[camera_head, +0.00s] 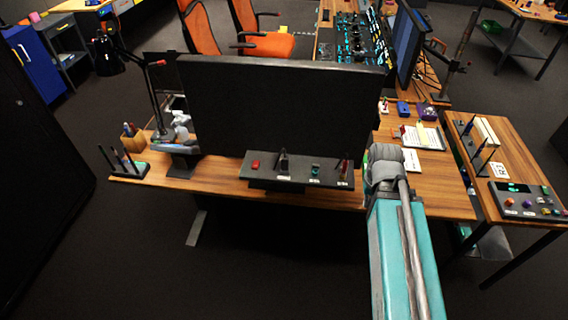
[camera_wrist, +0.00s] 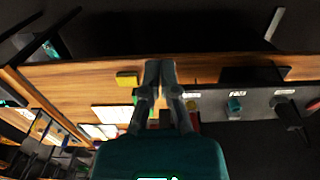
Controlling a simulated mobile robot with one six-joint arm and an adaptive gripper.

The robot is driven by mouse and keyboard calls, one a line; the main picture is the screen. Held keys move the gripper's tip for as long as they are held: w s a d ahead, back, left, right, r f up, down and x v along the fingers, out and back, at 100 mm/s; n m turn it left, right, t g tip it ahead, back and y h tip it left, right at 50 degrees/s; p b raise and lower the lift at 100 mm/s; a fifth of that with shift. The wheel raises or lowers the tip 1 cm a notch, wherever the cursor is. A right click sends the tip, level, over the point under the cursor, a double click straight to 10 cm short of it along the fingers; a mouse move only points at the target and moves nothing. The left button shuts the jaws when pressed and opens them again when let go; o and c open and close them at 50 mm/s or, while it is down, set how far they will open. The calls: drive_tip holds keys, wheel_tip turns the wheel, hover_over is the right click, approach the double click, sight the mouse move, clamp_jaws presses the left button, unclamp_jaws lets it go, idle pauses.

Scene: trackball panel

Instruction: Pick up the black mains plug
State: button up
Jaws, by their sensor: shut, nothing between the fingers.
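I cannot make out the black mains plug for certain in either view. A dark upright piece (camera_head: 284,161) stands on the grey panel (camera_head: 265,180) at the desk edge. A dark piece also shows on the panel in the wrist view (camera_wrist: 288,113), but it is too small and dim to name. My gripper (camera_wrist: 160,68) is shut and empty in the wrist view, its fingertips together over the wooden desk beside the panel's end. In the head view my arm reaches to the desk edge right of the panel, and the fingers are hidden.
The panel also carries a red piece (camera_head: 255,164) and a teal knob (camera_wrist: 235,106). A large black monitor (camera_head: 285,110) stands behind it. A yellow block (camera_wrist: 127,79) lies left of my fingers. A side table (camera_head: 515,150) holds a control box (camera_head: 528,200). Bare wood shows right of my arm.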

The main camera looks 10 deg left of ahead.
drive_tip(key=o, duration=0.4)
drive_tip(key=shift+w+a+r, duration=0.15)
drive_tip(key=shift+w, duration=0.1)
drive_tip(key=o, duration=0.5)
drive_tip(key=w+a+n, duration=0.1)
drive_tip(key=w+a+r+n+p, duration=0.1)
drive_tip(key=w+a+p, duration=0.1)
drive_tip(key=shift+w+r+n, duration=0.35)
drive_tip(key=shift+r+n, duration=0.05)
wheel_tip(320, 180, up, 8)
drive_tip(key=n+p, duration=0.8)
drive_tip(key=n, duration=0.7)
hover_over(285, 161)
drive_tip(key=w, duration=0.1)
drive_tip(key=shift+w, duration=0.15)
drive_tip(key=shift+a, duration=0.1)
wheel_tip(285, 161, down, 9)
drive_tip(key=b, duration=0.8)
drive_tip(key=shift+r, duration=0.2)
drive_tip(key=shift+b, duration=0.3)
